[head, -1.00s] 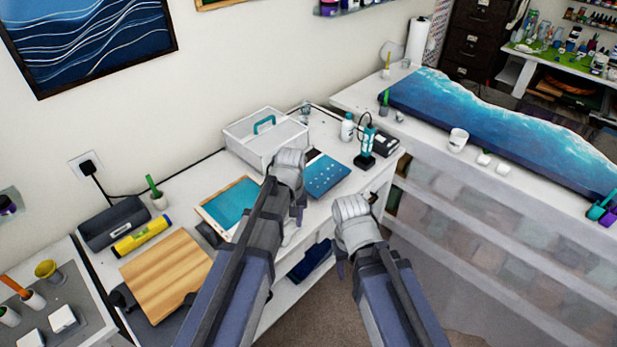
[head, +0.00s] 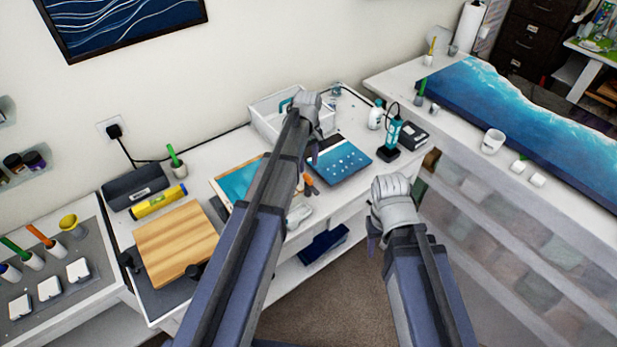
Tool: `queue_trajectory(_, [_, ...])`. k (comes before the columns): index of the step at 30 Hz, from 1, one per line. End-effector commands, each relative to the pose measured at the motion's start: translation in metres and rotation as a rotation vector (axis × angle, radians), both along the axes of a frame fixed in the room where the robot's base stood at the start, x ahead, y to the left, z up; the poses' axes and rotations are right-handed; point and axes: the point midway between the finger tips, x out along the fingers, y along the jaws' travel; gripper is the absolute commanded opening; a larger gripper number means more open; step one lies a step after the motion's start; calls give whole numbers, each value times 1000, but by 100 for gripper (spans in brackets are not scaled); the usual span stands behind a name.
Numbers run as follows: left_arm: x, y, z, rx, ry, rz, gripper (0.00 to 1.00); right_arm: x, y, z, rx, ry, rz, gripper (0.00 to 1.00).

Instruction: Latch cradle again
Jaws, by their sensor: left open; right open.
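A wooden board (head: 176,243) lies on a dark grey base with black knobs (head: 193,271) at its edges, on the white bench at the left. I cannot tell for sure whether this is the cradle, and no latch is clear. My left gripper (head: 308,105) is open, over the bench's back part near a white box; its fingertips are mostly hidden. My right gripper (head: 391,198) is open and empty in front of the bench's right end, over the floor. Both grippers are well away from the wooden board.
On the bench are a white box (head: 262,123), a blue panel (head: 342,161), a teal lamp-like tool (head: 391,133), a white bottle (head: 376,116) and a yellow level (head: 158,202). A blue resin slab (head: 530,133) lies on the right counter.

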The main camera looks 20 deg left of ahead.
Motion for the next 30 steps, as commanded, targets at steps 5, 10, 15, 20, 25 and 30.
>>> queue_trajectory(5, [0,0,-29,0,0,-1,50,0,0,-29,-1,0,4,50])
queue_trajectory(10, [0,0,-50,0,0,-1,50,0,0,-50,-1,0,5,50])
queue_trajectory(15, [0,0,-61,0,0,-1,50,0,0,-61,-1,0,4,50])
queue_trajectory(20, [0,0,-61,0,0,-1,50,0,0,-61,-1,0,4,50])
queue_trajectory(25, [0,0,-61,0,0,-1,48,0,0,-61,-1,0,4,50])
queue_trajectory(30, [0,0,-61,0,0,-1,29,0,0,-61,-1,0,4,50])
